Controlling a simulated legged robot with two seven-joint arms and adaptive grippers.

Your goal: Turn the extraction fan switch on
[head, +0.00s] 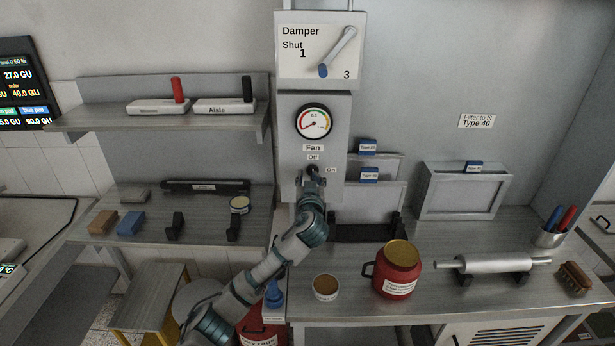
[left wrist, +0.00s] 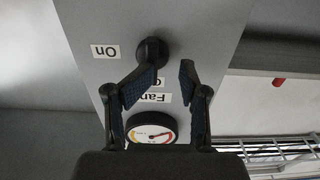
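The extraction fan switch (head: 312,169) is a dark knob on the grey fan panel (head: 335,150), below the "Off" label and left of the "On" label. In the left wrist view the knob (left wrist: 152,49) appears upside down beyond the fingers. My left gripper (head: 311,182) is at the switch. In the wrist view its fingers (left wrist: 170,74) are apart with nothing between them, and one fingertip overlaps the knob's edge. I cannot tell whether they touch. The knob's pointer direction is unclear, partly hidden by the gripper. My right gripper is not in view.
A round gauge (head: 314,122) sits above the switch, and a damper lever (head: 338,52) above that. Below are a red jar (head: 398,270), a small tub (head: 326,287) and a roller (head: 492,263) on the bench. Shelves (head: 165,116) stand left of the panel.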

